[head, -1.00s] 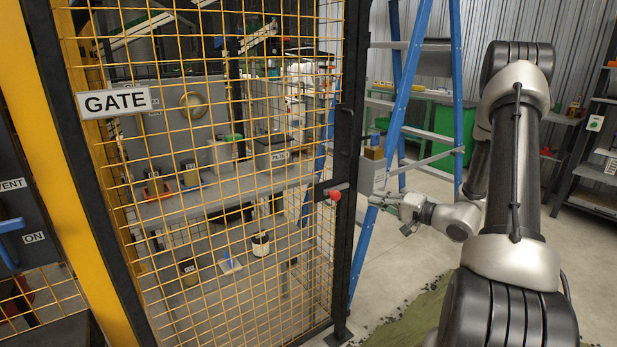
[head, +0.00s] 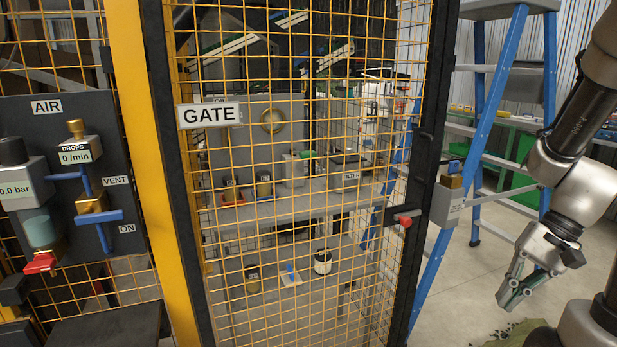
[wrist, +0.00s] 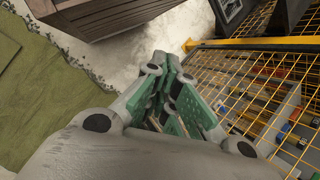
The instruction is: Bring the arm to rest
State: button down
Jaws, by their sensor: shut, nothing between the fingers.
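My gripper (head: 508,297) hangs at the lower right of the head view, fingers pointing down and to the left over the concrete floor, in front of the blue stepladder's legs. It is shut and holds nothing. In the wrist view its green-padded fingers (wrist: 172,75) lie close together, with bare floor and the foot of a wooden box beyond them. My arm is bent at the right edge of the head view, partly out of the picture.
A yellow mesh gate (head: 300,215) with a red knob (head: 405,221) stands left of my gripper. A blue stepladder (head: 476,125) stands behind it. An air panel (head: 62,190) is at far left. Green turf (wrist: 45,90) and a wooden box (wrist: 125,17) show in the wrist view.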

jog(key=s+r+n+t+h, duration=0.3)
jog(key=r+n+t+h, duration=0.2)
jog(key=r, duration=0.9)
jog(key=shift+s+a+r+n+t+h, duration=0.15)
jog(key=shift+a+r+n+t+h, duration=0.25)
jog(key=shift+n, duration=0.5)
jog(key=shift+f, duration=0.1)
